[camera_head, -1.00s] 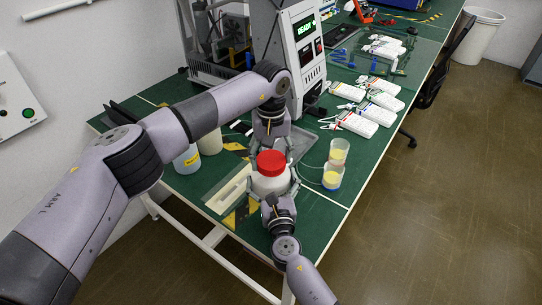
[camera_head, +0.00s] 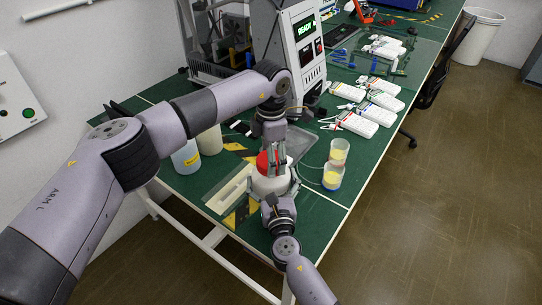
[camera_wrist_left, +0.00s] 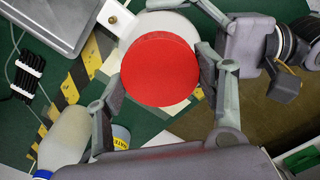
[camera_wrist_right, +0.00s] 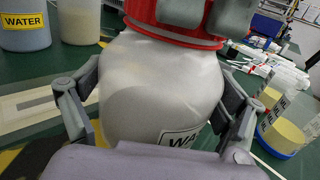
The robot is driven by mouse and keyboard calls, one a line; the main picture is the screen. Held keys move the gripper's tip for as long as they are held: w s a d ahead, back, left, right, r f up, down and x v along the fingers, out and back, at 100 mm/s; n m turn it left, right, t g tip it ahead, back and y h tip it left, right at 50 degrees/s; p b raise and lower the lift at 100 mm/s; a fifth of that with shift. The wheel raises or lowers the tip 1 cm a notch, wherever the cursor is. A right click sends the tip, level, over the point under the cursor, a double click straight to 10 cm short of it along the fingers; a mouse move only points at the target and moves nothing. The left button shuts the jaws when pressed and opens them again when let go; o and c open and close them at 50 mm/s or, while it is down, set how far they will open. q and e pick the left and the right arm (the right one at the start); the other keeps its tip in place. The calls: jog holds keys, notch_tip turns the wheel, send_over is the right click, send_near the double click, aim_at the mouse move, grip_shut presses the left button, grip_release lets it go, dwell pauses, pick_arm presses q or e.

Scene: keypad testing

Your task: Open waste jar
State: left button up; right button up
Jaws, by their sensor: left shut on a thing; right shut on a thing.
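The waste jar (camera_head: 266,186) is a white, round jar with a red lid (camera_head: 262,160), upright on the green bench. My left gripper (camera_head: 272,160) reaches down from above with its fingers on either side of the lid, shut on it. In the left wrist view the red lid (camera_wrist_left: 160,68) lies between the fingers. My right gripper (camera_head: 271,194) is shut around the jar body from the near side. In the right wrist view the jar body (camera_wrist_right: 155,85) fills the space between the fingers, with a label partly hidden and only "WA" readable.
A water bottle (camera_head: 187,159) and a beige bottle (camera_head: 210,141) stand to the left. A grey tray (camera_head: 298,143) and the test machine (camera_head: 300,55) are behind. Several white keypads (camera_head: 358,124) lie at right.

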pick_arm(q)
jog(key=n, duration=0.5)
jog(key=shift+n, duration=0.4)
jog(key=n, duration=0.5)
jog(key=shift+n, duration=0.3)
jog(key=n, duration=1.2)
jog(key=shift+r, duration=0.25)
jog(key=shift+r, duration=0.9)
jog(key=shift+r, duration=0.1)
